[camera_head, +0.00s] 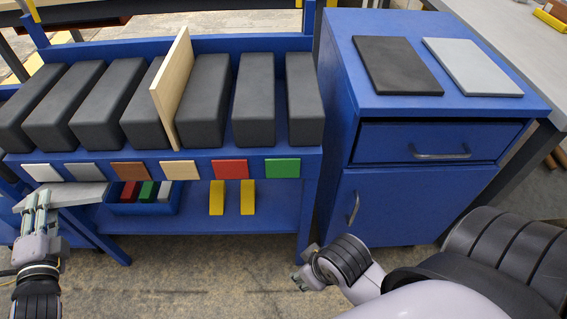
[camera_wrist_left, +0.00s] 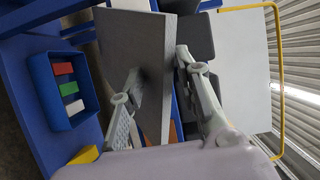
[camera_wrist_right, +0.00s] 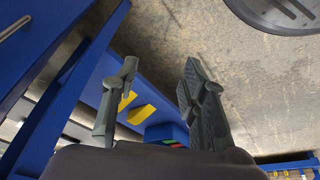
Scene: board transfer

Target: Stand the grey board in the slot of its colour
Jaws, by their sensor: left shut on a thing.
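The grey board (camera_head: 75,194) is in my left gripper (camera_head: 38,208), held in front of the rack at its lower left, below the white and grey labels. It also shows large in the left wrist view (camera_wrist_left: 135,55), between the two fingers. The rack has several dark blocks with slots between them. The grey label (camera_head: 82,171) is second from the left on the rack's front edge, below the gap between the second and third blocks. My right gripper (camera_head: 303,280) is low, right of the rack; the right wrist view shows its fingers (camera_wrist_right: 158,85) apart and empty.
A beige board (camera_head: 173,85) stands upright above the beige label. A black board (camera_head: 397,66) and a light grey board (camera_head: 472,67) lie on the blue cabinet (camera_head: 440,104). A blue bin (camera_head: 145,209) with small coloured blocks and two yellow pieces (camera_head: 232,198) are on the lower shelf.

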